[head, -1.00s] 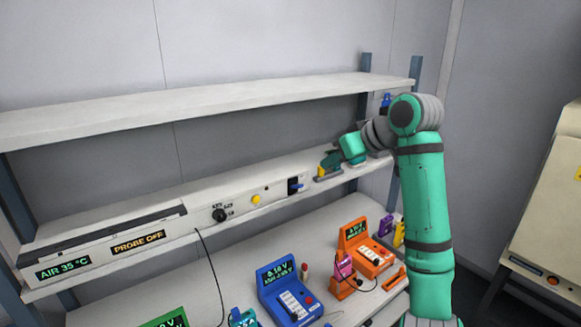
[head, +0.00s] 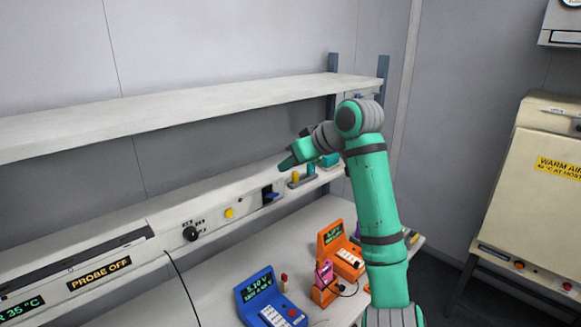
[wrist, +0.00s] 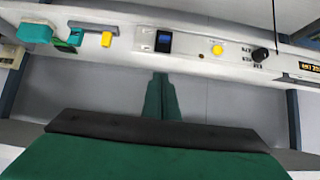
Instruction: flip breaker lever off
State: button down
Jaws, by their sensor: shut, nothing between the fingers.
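The breaker is a dark rectangular plate with a blue lever (head: 271,196) on the front of the long white panel. In the wrist view the blue lever (wrist: 164,39) shows in the dark plate, above the fingertips in the picture. My gripper (head: 285,165) is above and a little right of the breaker in the head view, apart from it. In the wrist view the green fingers (wrist: 160,76) are together with nothing between them. Which way the lever is thrown is too small to tell.
A yellow button (head: 229,213) and a black rotary knob (head: 190,233) sit left of the breaker. A small holder with yellow and green pieces (head: 302,181) is right of it. Blue (head: 270,300) and orange (head: 340,252) meters stand below. A white shelf (head: 200,105) runs above.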

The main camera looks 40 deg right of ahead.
send_over(272, 195)
jog(key=d, duration=0.1)
notch_tip(272, 195, down, 4)
jog(key=shift+s+d+f, duration=0.1)
jog(key=f, duration=0.3)
jog(key=shift+s+f, duration=0.25)
jog(key=shift+s, duration=0.1)
jog(key=shift+s+d+f, duration=0.1)
jog(key=shift+s+f, duration=0.2)
jog(key=shift+s, duration=0.1)
